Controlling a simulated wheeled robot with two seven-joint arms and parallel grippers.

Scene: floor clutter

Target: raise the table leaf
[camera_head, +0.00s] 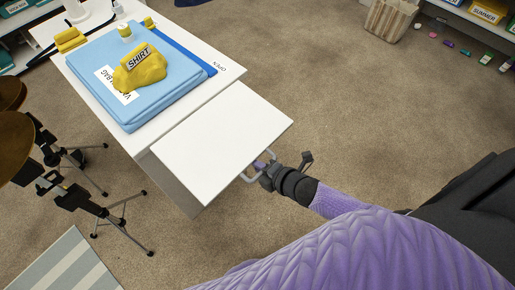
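The white table leaf (222,140) extends from the near right end of the white table (209,57), beside the word OPEN. It looks close to level with the tabletop; its exact angle is hard to tell. A grey loop handle (246,179) sticks out from the leaf's outer edge. My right gripper (262,170) is at the middle of this handle, and its fingers appear closed around the bar, though they are small and partly hidden. My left gripper is not in view.
A folded blue bag (188,75) with a yellow shirt bundle (140,70) lies on the table. Brown round-topped stands with black tripod legs (118,225) are at left. A basket (388,20) and shelves are at the back. The carpet right of the leaf is clear.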

